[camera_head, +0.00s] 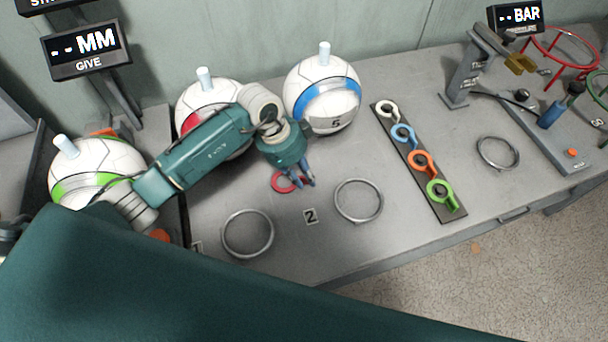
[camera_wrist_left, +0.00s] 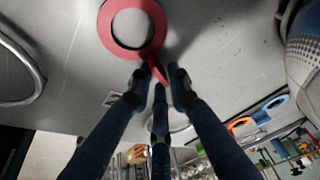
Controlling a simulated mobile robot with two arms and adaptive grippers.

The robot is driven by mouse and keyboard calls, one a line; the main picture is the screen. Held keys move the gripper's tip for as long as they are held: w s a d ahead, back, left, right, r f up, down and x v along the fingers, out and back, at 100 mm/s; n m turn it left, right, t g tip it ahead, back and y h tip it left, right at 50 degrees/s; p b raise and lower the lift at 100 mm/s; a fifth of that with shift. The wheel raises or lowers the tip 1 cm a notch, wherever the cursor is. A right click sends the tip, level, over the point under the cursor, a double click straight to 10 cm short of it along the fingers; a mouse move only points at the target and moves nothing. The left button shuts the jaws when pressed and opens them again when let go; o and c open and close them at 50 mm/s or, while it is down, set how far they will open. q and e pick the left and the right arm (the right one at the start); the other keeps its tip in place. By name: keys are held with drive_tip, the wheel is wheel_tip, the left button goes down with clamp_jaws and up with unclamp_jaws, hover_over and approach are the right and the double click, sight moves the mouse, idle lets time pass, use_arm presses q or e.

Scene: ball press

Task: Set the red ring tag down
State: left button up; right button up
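The red ring tag (camera_head: 276,184) appears to lie flat on the grey bench, in front of the balls and behind the number 2 plate. In the left wrist view the red ring tag (camera_wrist_left: 107,25) shows as a round ring with a short tab pointing at my fingers. My left gripper (camera_head: 309,182) points down at the tag's tab side. In the wrist view its fingertips (camera_wrist_left: 159,75) stand apart on either side of the tab, with gaps showing. Whether a finger touches the tab is hard to tell. My right gripper is not in view.
White balls with red (camera_head: 190,122), blue (camera_head: 350,88) and green (camera_head: 72,188) bands stand behind. Metal rings (camera_head: 247,256) and (camera_head: 358,221) lie in front. A dark rack (camera_head: 451,213) holds white, blue, orange and green tags. A press (camera_head: 463,75) stands at right.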

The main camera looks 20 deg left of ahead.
use_arm(q)
drive_tip(key=shift+o, duration=0.3)
drive_tip(key=shift+r, duration=0.1)
drive_tip(key=v, duration=1.2)
